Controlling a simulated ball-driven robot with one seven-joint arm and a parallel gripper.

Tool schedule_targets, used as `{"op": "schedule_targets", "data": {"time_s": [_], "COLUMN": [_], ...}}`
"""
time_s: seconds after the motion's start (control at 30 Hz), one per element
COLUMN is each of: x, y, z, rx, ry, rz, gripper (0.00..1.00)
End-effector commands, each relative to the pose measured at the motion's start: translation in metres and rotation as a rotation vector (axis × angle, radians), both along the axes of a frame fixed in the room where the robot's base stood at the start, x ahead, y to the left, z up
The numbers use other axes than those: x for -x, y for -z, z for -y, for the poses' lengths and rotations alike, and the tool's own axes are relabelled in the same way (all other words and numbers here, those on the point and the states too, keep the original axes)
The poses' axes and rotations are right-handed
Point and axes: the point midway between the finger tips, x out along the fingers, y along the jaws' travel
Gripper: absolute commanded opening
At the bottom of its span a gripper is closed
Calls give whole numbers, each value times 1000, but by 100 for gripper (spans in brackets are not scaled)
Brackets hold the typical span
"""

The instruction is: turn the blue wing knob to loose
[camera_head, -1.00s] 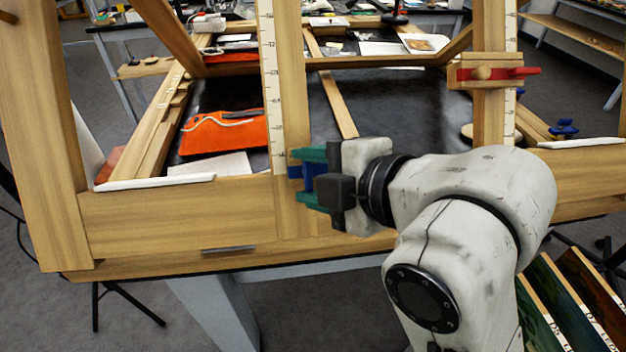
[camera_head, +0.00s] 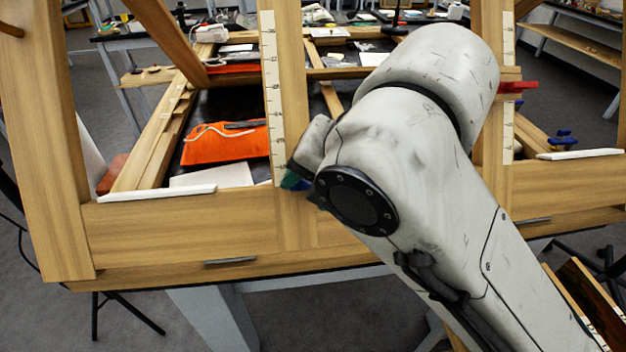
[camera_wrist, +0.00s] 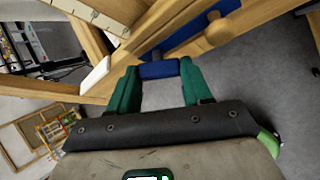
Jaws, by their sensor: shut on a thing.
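The blue wing knob (camera_wrist: 158,70) shows in the wrist view as a short blue piece between the two green fingertips of my gripper (camera_wrist: 160,73). My gripper is shut on it, with one finger at each end. In the head view only a green fingertip of my gripper (camera_head: 293,180) shows at the foot of the wooden upright. How far the knob is turned cannot be told.
A blue strip (camera_wrist: 190,38) and a round wooden peg (camera_wrist: 216,34) lie beyond the fingers. A red clamp bar (camera_head: 518,87) is on the right upright. An orange cloth (camera_head: 225,143) lies on the dark table behind the wooden frame (camera_head: 180,228).

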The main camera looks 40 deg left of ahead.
Motion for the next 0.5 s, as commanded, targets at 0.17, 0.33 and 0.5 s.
{"op": "schedule_targets", "data": {"time_s": [0.17,0.33,0.5], "x": [0,1,1], "y": [1,1,1], "z": [0,-1,-1], "rx": [101,184,253], "ry": [-87,-167,-236], "rz": [108,204,285], "gripper": [18,18,18]}}
